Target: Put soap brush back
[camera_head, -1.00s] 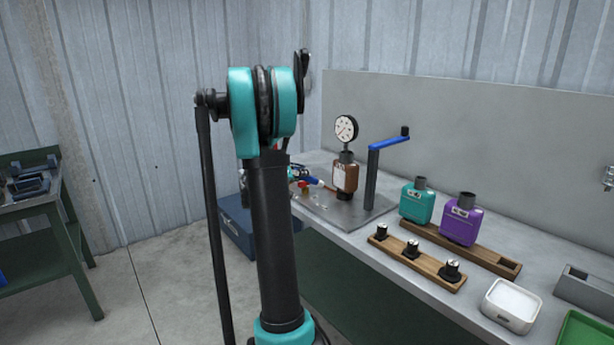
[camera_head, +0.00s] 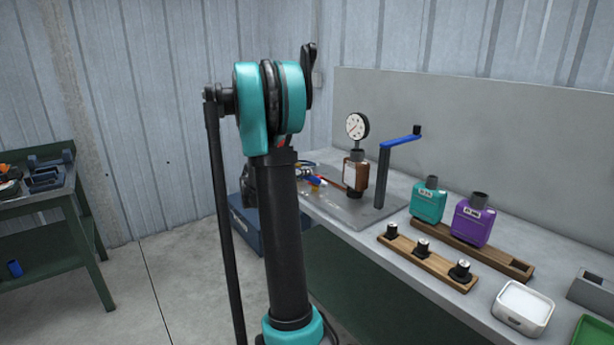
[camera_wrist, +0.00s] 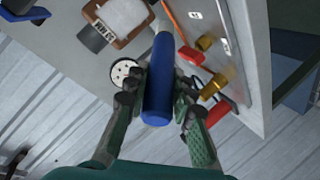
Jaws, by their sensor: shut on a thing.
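A blue cylindrical handle (camera_wrist: 158,85), which looks like the soap brush's, stands between the two fingers of my gripper (camera_wrist: 158,108) in the wrist view. My gripper is shut on it and holds it clear of the bench. I cannot make out any bristles. In the head view a dark part of my wrist shows just left of my arm's black column; the fingers and the held brush are hidden behind the column.
The bench (camera_head: 398,262) holds a metal plate (camera_head: 345,212), a brown bottle (camera_head: 355,173), a gauge (camera_head: 357,126), a blue-handled crank (camera_head: 399,142), teal (camera_head: 428,203) and purple (camera_head: 470,225) canisters, wooden racks and a white dish (camera_head: 523,307). A green table (camera_head: 50,205) stands left.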

